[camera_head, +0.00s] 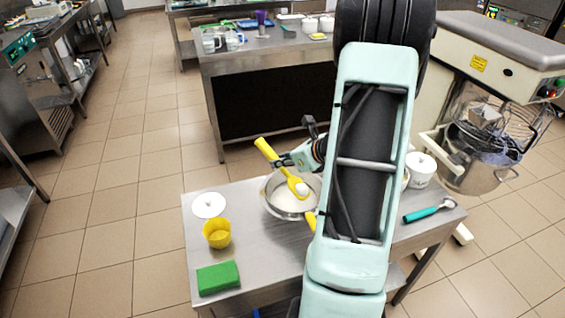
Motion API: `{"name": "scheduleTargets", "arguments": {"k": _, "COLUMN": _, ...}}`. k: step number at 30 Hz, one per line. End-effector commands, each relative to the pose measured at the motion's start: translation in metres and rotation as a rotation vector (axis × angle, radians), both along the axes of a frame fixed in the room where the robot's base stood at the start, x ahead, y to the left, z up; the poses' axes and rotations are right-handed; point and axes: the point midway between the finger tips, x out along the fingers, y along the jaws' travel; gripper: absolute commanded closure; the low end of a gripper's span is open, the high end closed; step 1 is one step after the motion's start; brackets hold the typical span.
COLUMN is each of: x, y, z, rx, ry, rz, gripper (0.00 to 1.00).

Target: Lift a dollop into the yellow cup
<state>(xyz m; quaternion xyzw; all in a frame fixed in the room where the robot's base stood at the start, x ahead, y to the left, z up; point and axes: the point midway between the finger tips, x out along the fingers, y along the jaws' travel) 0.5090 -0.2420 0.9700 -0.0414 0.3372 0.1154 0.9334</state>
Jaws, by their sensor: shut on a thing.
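The yellow cup (217,234) stands upright at the left of the steel table. A metal bowl (268,203) holding a white mass (287,205) is to its right. My gripper (283,161) is shut on the handle of a yellow scoop (267,150). The scoop slants down to the right, with its head over the bowl. A white dollop (302,189) shows on the head. I cannot tell whether the head touches the mass below. My arm hides the right part of the bowl.
A white disc (208,205) lies behind the cup, and a green block (218,278) lies in front of it. A white lidded pot (421,170) and a teal-handled tool (430,213) are at the right. A yellow piece (311,221) is partly hidden by my arm. The table's front middle is clear.

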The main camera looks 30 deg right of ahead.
Motion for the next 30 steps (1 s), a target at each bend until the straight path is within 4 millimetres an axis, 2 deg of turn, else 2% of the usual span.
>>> {"name": "scheduleTargets", "arguments": {"k": 9, "x": 0.005, "y": 0.001, "z": 0.025, "rx": -0.001, "ry": 0.000, "rz": 0.001, "gripper": 1.00}}
{"name": "scheduleTargets", "arguments": {"k": 30, "x": 0.021, "y": 0.006, "z": 0.028, "rx": -0.035, "ry": 0.147, "rz": 0.005, "gripper": 1.00}}
